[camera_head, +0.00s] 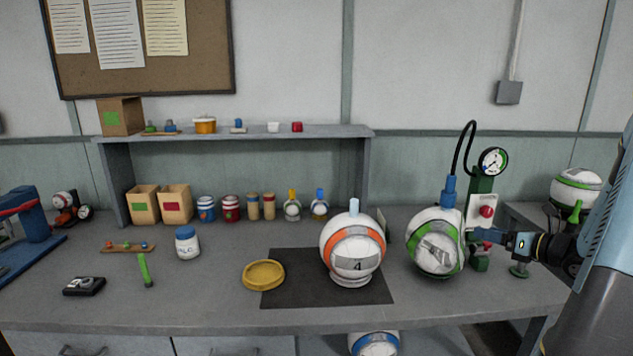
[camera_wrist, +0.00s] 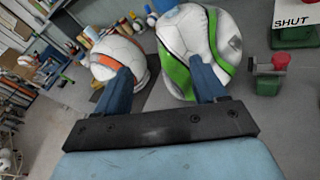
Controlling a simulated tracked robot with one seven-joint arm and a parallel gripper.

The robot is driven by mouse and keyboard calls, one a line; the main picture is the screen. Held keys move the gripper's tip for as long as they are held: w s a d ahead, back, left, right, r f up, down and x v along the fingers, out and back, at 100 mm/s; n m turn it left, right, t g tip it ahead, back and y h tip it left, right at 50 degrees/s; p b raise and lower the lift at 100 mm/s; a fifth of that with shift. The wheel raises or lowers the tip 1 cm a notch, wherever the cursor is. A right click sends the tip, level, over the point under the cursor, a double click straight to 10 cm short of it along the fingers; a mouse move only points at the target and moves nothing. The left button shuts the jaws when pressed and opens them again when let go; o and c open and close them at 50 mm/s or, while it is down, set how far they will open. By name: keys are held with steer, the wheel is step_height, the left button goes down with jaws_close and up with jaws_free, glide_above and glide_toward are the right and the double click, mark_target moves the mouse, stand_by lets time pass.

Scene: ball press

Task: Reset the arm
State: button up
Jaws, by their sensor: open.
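My gripper (camera_wrist: 163,82) is open, with nothing between its two blue fingers in the wrist view. In the head view my gripper (camera_head: 481,235) reaches in from the right, close to the right side of the green-striped white ball (camera_head: 420,236). Whether it touches that ball is unclear. The ball also shows in the wrist view (camera_wrist: 190,48), just beyond the fingers. A blue fitting (camera_head: 449,190) with a black hose sits on top of the ball. An orange-striped ball (camera_head: 352,247) marked 4 stands to its left on a ring, with a pale plug on top.
A green stand with a round gauge (camera_head: 493,162) and red knob (camera_head: 487,211) rises behind my gripper. A "SHUT" sign (camera_wrist: 297,15) shows in the wrist view. A yellow dish (camera_head: 263,274) lies left of the orange-striped ball. The front right tabletop is clear.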

steer(key=s+a+r+n+g, duration=0.3)
steer(key=s+a+n+g, duration=0.2)
steer(key=a+n, duration=0.5)
steer(key=s+a+r+n+g, duration=0.45)
steer(key=a+n, duration=0.25)
steer(key=a, duration=0.4)
steer(key=s+a+r+n+h, duration=0.1)
steer(key=s+r+n+h, duration=0.2)
steer(key=s+n, duration=0.4)
steer(key=s+a+r+n+t+h, duration=0.1)
steer(key=s+r+n+h, duration=0.2)
steer(key=s+n+h, duration=0.2)
steer(key=s+n, duration=0.3)
steer(key=n, duration=0.1)
steer(key=shift+s+a+r, duration=0.15)
steer(key=shift+s+r, duration=0.05)
steer(key=shift+r, duration=0.2)
